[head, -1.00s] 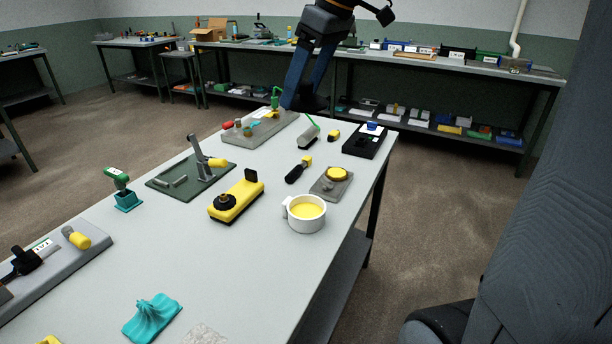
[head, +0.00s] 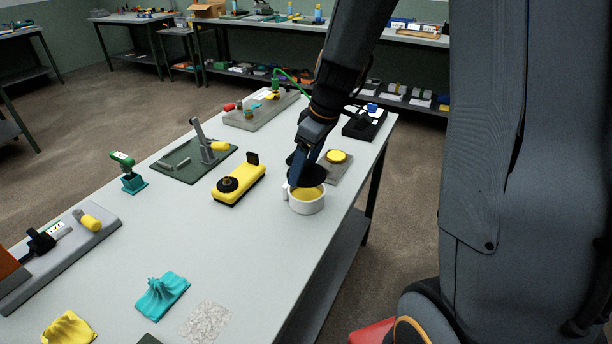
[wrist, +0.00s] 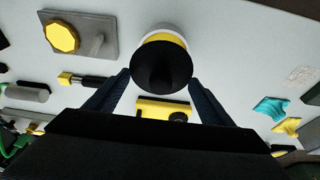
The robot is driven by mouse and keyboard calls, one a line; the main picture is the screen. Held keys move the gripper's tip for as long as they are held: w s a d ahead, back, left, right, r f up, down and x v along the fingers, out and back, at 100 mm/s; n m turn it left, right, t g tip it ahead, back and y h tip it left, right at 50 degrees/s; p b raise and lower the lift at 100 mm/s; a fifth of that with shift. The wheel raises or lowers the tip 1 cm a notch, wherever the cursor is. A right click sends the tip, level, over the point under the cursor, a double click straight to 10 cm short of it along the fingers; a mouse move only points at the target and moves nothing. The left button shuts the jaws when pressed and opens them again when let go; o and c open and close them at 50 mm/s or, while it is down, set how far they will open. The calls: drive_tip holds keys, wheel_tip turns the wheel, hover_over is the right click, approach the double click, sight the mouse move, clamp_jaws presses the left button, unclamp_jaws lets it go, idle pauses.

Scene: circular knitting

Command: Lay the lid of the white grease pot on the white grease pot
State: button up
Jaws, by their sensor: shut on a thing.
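The white grease pot (head: 306,207) stands upright near the table's right edge, open at the front with yellow grease showing inside. My gripper (head: 304,164) is shut on the black round lid (head: 312,177) and holds it over the back part of the pot. In the wrist view the lid (wrist: 161,66) sits between my two fingers (wrist: 160,74), and the pot's white rim (wrist: 165,35) and yellow grease show past its edge. The lid is not centred on the pot in these views. I cannot tell whether it touches the rim.
A grey block with a yellow disc (head: 344,167) lies just behind the pot. A yellow and black device (head: 239,185) lies to its left. A black tray (head: 364,124) stands farther back.

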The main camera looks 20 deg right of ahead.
sight(306, 176)
wheel_tip(306, 176, down, 4)
drive_tip(key=shift+f+p, duration=0.1)
drive_tip(key=shift+p, duration=0.2)
